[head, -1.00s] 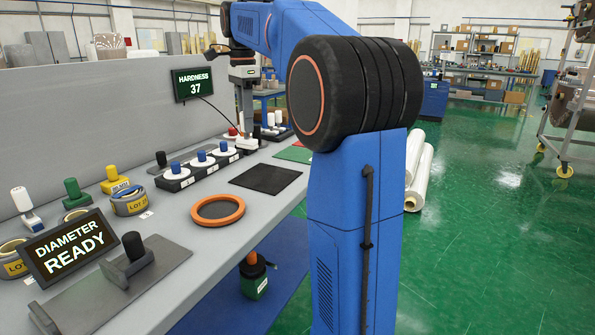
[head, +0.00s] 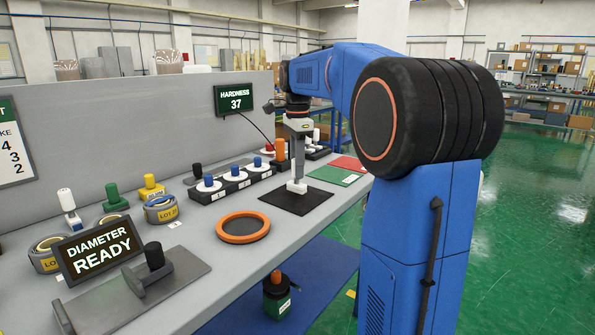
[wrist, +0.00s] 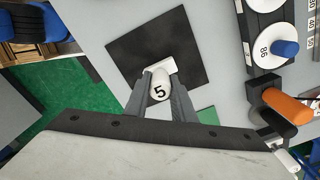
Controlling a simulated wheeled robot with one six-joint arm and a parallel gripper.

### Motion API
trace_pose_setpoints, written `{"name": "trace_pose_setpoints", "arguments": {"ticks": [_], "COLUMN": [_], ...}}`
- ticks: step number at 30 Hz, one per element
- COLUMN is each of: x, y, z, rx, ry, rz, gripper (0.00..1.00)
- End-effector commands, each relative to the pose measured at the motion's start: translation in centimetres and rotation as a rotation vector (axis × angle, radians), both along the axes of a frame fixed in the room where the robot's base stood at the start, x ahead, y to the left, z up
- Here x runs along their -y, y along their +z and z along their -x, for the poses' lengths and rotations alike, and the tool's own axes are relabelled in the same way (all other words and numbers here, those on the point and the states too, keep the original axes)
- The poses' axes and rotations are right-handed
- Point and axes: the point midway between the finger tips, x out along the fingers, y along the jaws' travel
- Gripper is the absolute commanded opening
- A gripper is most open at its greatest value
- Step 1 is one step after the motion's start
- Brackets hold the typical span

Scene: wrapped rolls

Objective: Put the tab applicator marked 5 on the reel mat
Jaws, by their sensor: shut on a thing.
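The tab applicator marked 5 (wrist: 160,91) is white, with its number facing the camera in the wrist view. My gripper (wrist: 158,100) is shut on it. In the head view the white applicator (head: 297,187) hangs upright below my gripper (head: 298,172), over a black square mat (head: 313,204). This mat (wrist: 135,55) also shows behind the applicator in the wrist view. I cannot tell whether the applicator's base touches it. No label shows on the mat.
An orange ring (head: 243,239) with a dark middle lies nearer on the bench. A row of blue-knobbed white discs (head: 209,184) stands left of the mat. Green (head: 333,175) and red (head: 348,163) mats lie beyond it.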

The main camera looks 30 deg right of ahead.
Motion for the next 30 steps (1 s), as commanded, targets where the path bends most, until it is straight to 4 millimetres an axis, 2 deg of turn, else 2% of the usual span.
{"name": "trace_pose_setpoints", "arguments": {"ticks": [3,14,15,17,26,30], "x": [-0.01,-0.01,-0.01,-0.01,-0.01,0.02], "y": [-1.19,-1.52,-1.56,-1.54,-1.48,-0.64], "z": [0.04,0.04,0.03,0.03,0.02,-0.04], "rx": [0.000,-0.001,-0.001,-0.001,0.000,0.002], "ry": [0.000,0.000,0.000,0.000,0.000,0.000], "rz": [0.000,0.000,0.000,0.000,0.000,0.000], "gripper": [0.00,0.00,0.28,0.41,0.41,0.41]}}
